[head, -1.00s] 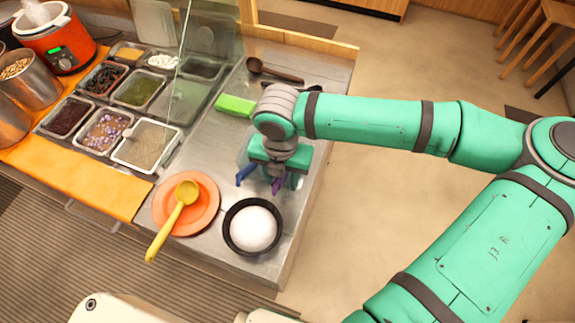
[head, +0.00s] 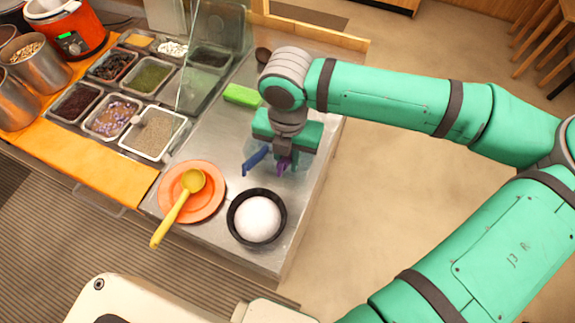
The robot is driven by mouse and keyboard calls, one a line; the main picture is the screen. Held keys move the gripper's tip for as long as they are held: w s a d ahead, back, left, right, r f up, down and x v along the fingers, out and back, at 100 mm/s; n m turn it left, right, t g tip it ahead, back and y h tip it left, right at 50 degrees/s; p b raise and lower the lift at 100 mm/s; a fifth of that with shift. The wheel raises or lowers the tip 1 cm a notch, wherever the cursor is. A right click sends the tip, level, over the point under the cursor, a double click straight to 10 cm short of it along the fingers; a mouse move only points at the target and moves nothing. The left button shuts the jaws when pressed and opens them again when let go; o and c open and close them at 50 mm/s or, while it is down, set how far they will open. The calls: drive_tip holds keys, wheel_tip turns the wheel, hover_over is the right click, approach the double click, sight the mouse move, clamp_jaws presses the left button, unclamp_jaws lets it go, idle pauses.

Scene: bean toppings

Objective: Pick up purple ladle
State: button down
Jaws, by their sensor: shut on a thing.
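My gripper (head: 278,164) hangs over the right part of the steel counter, behind the black bowl. It is shut on the purple ladle (head: 284,163), of which only a small purple part shows below the jaws. The rest of the ladle is hidden by the gripper and wrist. A blue piece (head: 255,159) sticks out at the left of the gripper; I cannot tell what it belongs to.
A black bowl (head: 232,230) with a white mound stands at the counter front. Left of it, a yellow ladle (head: 181,205) lies on orange plates (head: 212,204). A green block (head: 242,95), a glass guard (head: 215,60) and several topping trays (head: 150,132) are farther back and left.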

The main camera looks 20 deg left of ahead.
wheel_tip(320, 180, up, 13)
drive_tip(key=shift+f, duration=0.25)
idle(0.6)
